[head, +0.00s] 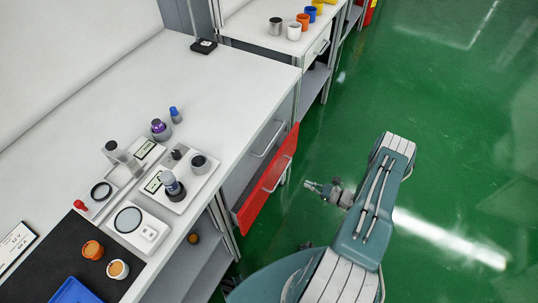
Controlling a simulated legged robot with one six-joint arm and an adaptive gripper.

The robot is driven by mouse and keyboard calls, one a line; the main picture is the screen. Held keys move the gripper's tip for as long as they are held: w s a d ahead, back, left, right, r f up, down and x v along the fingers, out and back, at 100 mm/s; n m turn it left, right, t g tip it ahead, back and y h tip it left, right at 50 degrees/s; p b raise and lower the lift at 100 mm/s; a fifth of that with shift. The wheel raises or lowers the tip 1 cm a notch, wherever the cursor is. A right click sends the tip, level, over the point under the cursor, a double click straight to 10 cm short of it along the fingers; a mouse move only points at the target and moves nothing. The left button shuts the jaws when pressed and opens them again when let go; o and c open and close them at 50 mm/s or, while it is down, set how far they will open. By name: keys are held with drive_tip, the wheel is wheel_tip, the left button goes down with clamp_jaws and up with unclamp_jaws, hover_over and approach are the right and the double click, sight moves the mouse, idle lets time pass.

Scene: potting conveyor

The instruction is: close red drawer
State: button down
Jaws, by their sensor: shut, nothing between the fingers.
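The red drawer (266,191) is under the white bench, with its red front standing out from the cabinet, so it is partly open. A light metal bar handle (278,174) runs along the red front. My gripper (309,185) is to the right of the red front, pointing left toward it. It is shut and empty, and a gap of green floor shows between it and the drawer.
The white bench (225,85) carries lab instruments, a black mat (45,262) and a blue tray (75,292). A grey drawer with a handle (267,138) sits above the red one. Colored cups stand on the far bench (245,22). The green floor (465,130) is clear at right.

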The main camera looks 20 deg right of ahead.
sight(272, 167)
drive_tip(key=shift+t, duration=0.3)
drive_tip(key=x, duration=1.3)
drive_tip(key=shift+w+a, duration=0.2)
drive_tip(key=shift+w, duration=0.1)
drive_tip(key=x, duration=0.4)
drive_tip(key=shift+w+a, duration=0.2)
drive_tip(key=shift+w, duration=0.15)
drive_tip(key=shift+r, duration=0.1)
